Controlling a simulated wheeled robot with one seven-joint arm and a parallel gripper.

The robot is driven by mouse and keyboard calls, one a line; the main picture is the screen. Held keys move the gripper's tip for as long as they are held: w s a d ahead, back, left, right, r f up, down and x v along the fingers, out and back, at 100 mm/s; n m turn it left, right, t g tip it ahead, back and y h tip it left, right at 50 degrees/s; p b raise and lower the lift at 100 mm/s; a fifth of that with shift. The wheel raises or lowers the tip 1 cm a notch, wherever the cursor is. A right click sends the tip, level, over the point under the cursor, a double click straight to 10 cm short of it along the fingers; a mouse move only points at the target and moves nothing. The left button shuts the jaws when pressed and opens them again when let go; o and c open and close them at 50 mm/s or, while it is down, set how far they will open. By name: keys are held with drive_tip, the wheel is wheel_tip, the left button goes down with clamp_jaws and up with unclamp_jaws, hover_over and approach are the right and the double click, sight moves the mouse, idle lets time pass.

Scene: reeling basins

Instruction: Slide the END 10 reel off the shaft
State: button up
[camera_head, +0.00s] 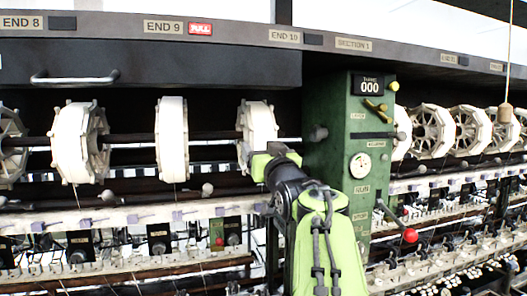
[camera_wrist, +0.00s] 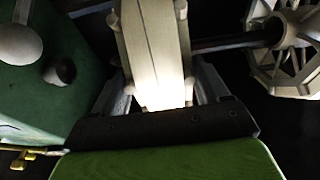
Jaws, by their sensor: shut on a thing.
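The END 10 reel (camera_head: 256,122) is white and sits below the END 10 label (camera_head: 284,36), just left of the green gearbox. My gripper (camera_head: 268,158) is at the lower front of this reel. In the wrist view the reel (camera_wrist: 153,45) stands between the two fingers of my gripper (camera_wrist: 160,95), which are shut on it. The dark shaft (camera_wrist: 232,42) runs from the reel towards the neighbouring reel. The shaft also shows in the head view (camera_head: 208,138). The far side of the reel and its hub are hidden.
The green gearbox (camera_head: 330,130) with levers stands close right of the reel. The END 9 reel (camera_head: 171,140) and END 8 reel (camera_head: 78,143) are to the left on the shaft. A dark hood with a handle (camera_head: 75,78) hangs above. A pale rail (camera_head: 140,215) runs below.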

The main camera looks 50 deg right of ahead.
drive_tip(key=shift+r, duration=0.45)
drive_tip(key=s+d+p, duration=0.3)
drive_tip(key=s+d, duration=0.3)
drive_tip(key=d, duration=0.5)
drive_tip(key=shift+s+d, duration=0.2)
